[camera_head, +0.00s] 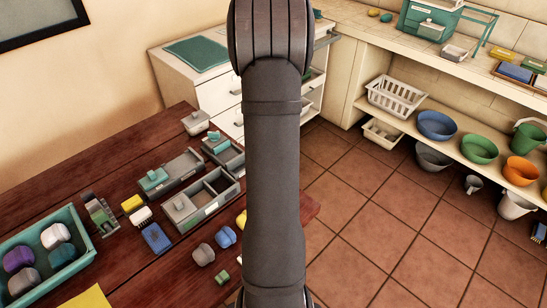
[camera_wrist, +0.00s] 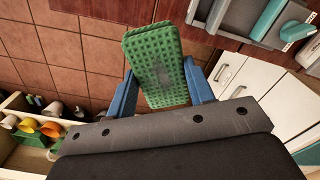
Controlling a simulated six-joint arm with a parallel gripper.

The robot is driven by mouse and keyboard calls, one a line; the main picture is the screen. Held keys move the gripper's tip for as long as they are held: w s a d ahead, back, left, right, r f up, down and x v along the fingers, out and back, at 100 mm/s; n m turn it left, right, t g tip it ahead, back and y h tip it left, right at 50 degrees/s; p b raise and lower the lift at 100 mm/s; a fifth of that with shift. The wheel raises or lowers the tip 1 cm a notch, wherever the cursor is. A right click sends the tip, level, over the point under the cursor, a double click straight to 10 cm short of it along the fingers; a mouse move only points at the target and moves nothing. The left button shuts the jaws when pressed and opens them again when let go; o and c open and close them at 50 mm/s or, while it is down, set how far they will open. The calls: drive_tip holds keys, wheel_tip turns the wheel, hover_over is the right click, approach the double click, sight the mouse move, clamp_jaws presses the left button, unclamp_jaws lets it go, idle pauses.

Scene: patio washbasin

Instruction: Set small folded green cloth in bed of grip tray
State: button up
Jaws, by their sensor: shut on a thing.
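A small folded green cloth (camera_wrist: 153,62) with a waffle texture and a greyish patch shows in the wrist view. My gripper (camera_wrist: 160,82) is shut on it, with one blue finger on each side. The cloth is held tilted, and the dark wood table edge shows behind it. A grey tray with a teal bar (camera_wrist: 236,14) lies at the upper right of the wrist view. In the head view, a grey tray with a teal piece (camera_head: 183,172) lies on the table; I cannot tell surely which is the grip tray. My arm hides the gripper and cloth there.
White drawers (camera_head: 219,92) stand behind the table. A shelf with bowls is at the right. Tiled floor lies between.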

drive_tip(key=w+a+m, duration=0.1)
drive_tip(key=w+a, duration=0.1)
drive_tip(key=a, duration=0.4)
drive_tip(key=m, duration=0.5)
hover_over(180, 165)
drive_tip(key=f, duration=0.7)
drive_tip(key=shift+d, duration=0.25)
drive_tip(key=shift+a+f, duration=0.15)
drive_tip(key=shift+a, duration=0.1)
drive_tip(key=shift+f, duration=2.1)
drive_tip(key=o, duration=1)
drive_tip(key=shift+o, duration=0.2)
drive_tip(key=shift+r, duration=0.15)
